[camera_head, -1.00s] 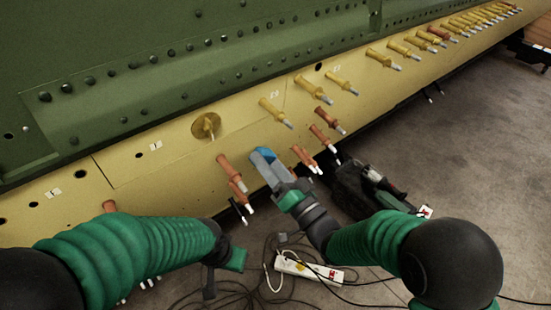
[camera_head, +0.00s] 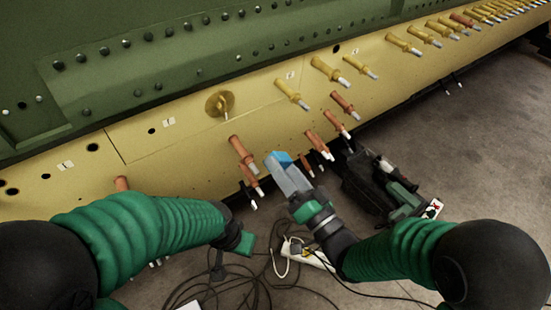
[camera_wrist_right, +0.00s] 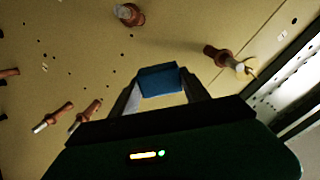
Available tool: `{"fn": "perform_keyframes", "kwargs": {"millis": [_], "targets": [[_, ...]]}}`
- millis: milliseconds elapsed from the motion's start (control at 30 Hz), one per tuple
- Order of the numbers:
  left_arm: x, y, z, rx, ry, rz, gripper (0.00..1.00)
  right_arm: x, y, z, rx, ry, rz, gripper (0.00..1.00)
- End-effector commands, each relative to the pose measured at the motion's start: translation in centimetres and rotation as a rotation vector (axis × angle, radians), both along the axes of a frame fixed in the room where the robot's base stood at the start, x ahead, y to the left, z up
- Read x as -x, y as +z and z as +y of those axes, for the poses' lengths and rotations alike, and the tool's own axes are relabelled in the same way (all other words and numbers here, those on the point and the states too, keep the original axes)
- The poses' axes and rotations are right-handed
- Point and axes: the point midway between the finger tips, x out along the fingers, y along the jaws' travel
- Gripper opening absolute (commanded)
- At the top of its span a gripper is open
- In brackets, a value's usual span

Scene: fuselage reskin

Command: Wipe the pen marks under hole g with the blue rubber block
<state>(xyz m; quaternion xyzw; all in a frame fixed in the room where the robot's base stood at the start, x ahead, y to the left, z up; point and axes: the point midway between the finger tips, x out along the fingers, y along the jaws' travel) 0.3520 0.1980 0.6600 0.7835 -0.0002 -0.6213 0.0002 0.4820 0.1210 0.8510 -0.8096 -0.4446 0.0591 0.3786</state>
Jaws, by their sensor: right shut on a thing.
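My right gripper (camera_head: 287,174) is shut on the blue rubber block (camera_head: 279,160). The block faces the yellow panel (camera_head: 190,150), between copper-coloured pins. In the right wrist view the block (camera_wrist_right: 161,80) sits between the two fingers, with the panel behind it; I cannot tell whether it touches. Small dark dots (camera_wrist_right: 132,37) show on the panel in the wrist view; I cannot tell whether they are holes or pen marks. Hole g and its label cannot be made out. My left gripper (camera_head: 245,243) hangs low at the centre left; its jaws are not clear.
Copper-coloured pins (camera_head: 242,152) stick out on both sides of the block. Yellow pins (camera_head: 327,70) line the panel's upper right. A round brass fitting (camera_head: 219,104) sits upper left. Below, a power strip (camera_head: 306,255), cables and a dark tool (camera_head: 380,180) lie on the floor.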

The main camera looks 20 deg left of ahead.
Motion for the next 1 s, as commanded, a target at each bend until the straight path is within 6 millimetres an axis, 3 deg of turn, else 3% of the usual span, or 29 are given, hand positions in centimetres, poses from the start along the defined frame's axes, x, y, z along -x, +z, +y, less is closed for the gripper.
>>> {"fn": "perform_keyframes", "kwargs": {"millis": [433, 700, 1000], "targets": [[0.0, -0.2, 0.0, 0.000, 0.000, 0.000, 0.36, 0.6, -0.3, -0.9, 0.000, -0.001, 0.000, 0.22], [0.0, -0.9, 0.0, 0.000, 0.000, 0.000, 0.36, 2.2, -1.0, -2.8, 0.000, -0.001, 0.000, 0.22], [0.0, -0.8, 0.0, 0.000, 0.000, 0.000, 0.36, 2.3, -0.9, -2.9, 0.000, 0.000, 0.000, 0.22]]}}
